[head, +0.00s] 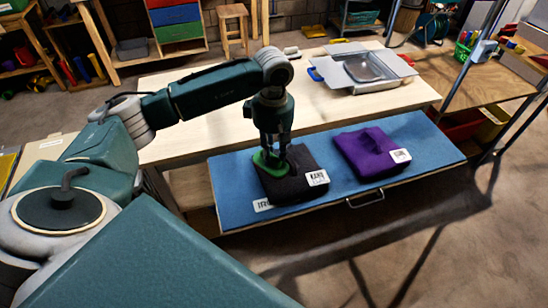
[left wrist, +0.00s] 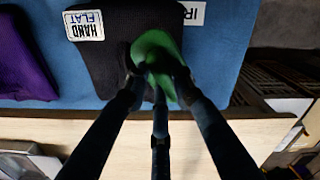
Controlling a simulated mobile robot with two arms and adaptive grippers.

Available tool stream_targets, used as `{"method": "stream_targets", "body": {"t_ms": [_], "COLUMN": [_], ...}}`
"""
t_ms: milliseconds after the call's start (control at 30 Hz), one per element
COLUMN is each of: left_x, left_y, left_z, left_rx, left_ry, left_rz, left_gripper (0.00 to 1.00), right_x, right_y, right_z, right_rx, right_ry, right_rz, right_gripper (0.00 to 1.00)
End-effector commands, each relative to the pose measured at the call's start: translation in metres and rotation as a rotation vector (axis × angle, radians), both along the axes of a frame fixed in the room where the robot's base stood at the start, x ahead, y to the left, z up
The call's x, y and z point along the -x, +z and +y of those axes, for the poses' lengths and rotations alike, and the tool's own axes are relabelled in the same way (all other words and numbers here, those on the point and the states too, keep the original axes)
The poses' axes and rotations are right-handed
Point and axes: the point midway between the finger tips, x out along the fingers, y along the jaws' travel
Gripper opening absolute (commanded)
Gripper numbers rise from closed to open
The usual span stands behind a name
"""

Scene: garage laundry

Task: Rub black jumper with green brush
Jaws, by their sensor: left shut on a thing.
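The black jumper (head: 290,187) lies folded on a blue mat or board (head: 236,205), with a white label at its right. It also shows in the left wrist view (left wrist: 105,65), where the label reads "HAND FLAT". The green brush (head: 268,163) is at the jumper's upper left part, held by my left gripper (head: 272,148). In the left wrist view the green brush (left wrist: 157,50) lies over the jumper, between the fingers of my left gripper (left wrist: 158,75). Its bristles are hidden, so I cannot tell whether it presses on the cloth. My right gripper is not in view.
A folded purple jumper (head: 372,152) lies right of the black one on the blue surface. A grey tray (head: 362,70) stands on the wooden table (head: 320,113) behind. A wooden shelf unit (head: 470,85) with metal posts stands at the right. Bare blue surface lies between the jumpers.

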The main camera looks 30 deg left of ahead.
Motion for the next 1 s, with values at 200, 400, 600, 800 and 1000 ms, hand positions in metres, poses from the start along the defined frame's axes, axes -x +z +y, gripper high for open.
{"method": "stream_targets", "body": {"t_ms": [200,400,600,800,1000], "left_x": [0.001,0.002,0.003,0.003,0.003], "left_y": [0.022,0.041,0.050,0.050,0.050], "left_z": [0.002,0.003,0.004,0.004,0.004], "left_rx": [-0.001,-0.001,-0.001,-0.001,-0.001], "left_ry": [0.007,0.012,0.015,0.015,0.015], "left_rz": [0.001,0.000,0.001,0.001,0.001], "left_gripper": [0.03,0.03,0.03,0.03,0.03], "right_x": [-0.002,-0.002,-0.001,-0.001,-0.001], "right_y": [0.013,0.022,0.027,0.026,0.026], "right_z": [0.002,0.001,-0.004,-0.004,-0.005], "right_rx": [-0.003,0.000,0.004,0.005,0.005], "right_ry": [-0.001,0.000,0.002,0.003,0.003], "right_rz": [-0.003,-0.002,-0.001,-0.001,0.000], "right_gripper": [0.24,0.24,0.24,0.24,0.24]}}
